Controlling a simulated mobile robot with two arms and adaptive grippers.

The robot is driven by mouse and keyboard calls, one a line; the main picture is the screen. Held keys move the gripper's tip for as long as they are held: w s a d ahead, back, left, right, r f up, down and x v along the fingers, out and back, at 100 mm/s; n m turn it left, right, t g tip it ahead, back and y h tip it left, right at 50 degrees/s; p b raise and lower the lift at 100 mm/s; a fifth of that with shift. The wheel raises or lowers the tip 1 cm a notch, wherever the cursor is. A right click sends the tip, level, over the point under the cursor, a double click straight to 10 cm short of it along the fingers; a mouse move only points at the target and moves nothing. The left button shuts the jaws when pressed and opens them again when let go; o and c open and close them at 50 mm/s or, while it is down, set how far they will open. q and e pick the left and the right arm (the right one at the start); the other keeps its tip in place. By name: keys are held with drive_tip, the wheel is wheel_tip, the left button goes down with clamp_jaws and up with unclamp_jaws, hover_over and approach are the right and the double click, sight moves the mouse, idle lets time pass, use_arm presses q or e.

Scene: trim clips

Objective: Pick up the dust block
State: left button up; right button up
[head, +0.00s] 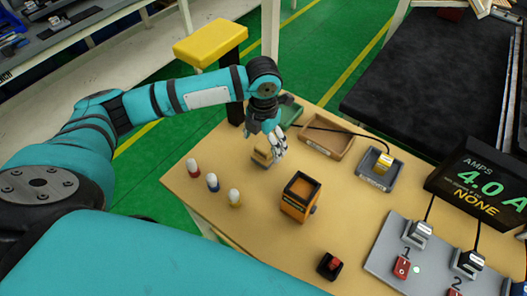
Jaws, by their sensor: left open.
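A small tan block (262,153), which looks like the dust block, stands on the light wooden table. My left gripper (277,148) reaches down from above and is just right of the block, partly overlapping it in the picture. Its fingers are open. I cannot tell whether a finger touches the block, and the fingers hide part of its right side. My right gripper is not in view.
An orange and black box (299,196) stands in front of the block. Several white-topped pegs (213,182) stand to the left. A brown tray (326,137) and a grey tray (380,164) lie behind. A switch panel (412,256) and an amps display (482,186) are at right.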

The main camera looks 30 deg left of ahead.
sight(263, 154)
use_arm(q)
drive_tip(key=shift+f, duration=0.6)
drive_tip(key=shift+f+p, duration=0.3)
wheel_tip(263, 154, down, 4)
drive_tip(key=shift+w+a+r+p, duration=0.1)
drive_tip(key=shift+r+p, duration=0.05)
drive_tip(key=shift+p, duration=0.5)
drive_tip(key=shift+f, duration=0.45)
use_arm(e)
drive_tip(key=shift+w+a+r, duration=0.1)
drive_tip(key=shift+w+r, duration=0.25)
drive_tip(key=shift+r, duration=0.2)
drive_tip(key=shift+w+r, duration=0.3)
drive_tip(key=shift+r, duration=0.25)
use_arm(q)
drive_tip(key=c, duration=1.3)
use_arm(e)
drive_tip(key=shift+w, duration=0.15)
use_arm(q)
drive_tip(key=shift+r, duration=0.15)
